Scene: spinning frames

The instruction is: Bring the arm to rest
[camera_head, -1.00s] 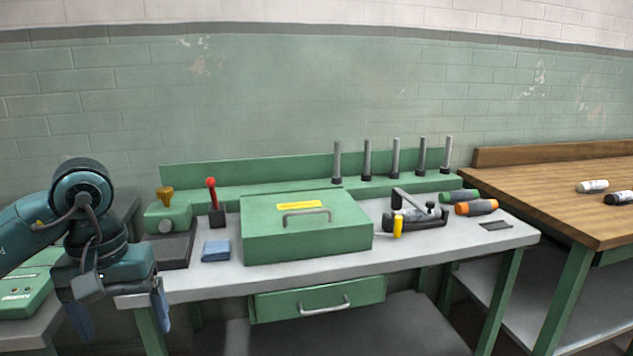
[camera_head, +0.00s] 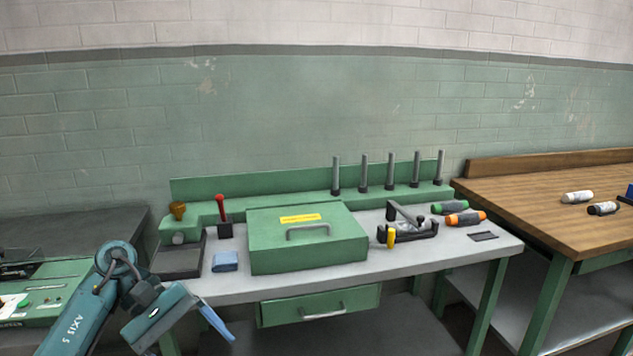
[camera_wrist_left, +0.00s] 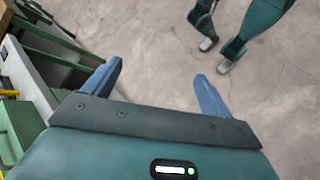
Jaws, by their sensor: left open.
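My left arm comes in from the left in the head view, with its gripper (camera_head: 212,322) low in front of the grey workbench's (camera_head: 235,288) left front edge. In the left wrist view the left gripper (camera_wrist_left: 158,82) shows two blue fingers spread well apart, with only bare concrete floor (camera_wrist_left: 160,40) between them. It is open and empty. In the head view one blue finger shows clearly; the other is hidden behind the gripper body. My right gripper is not in the head view.
A wooden table (camera_head: 540,205) stands at right, and a green case (camera_head: 45,290) lies at left.

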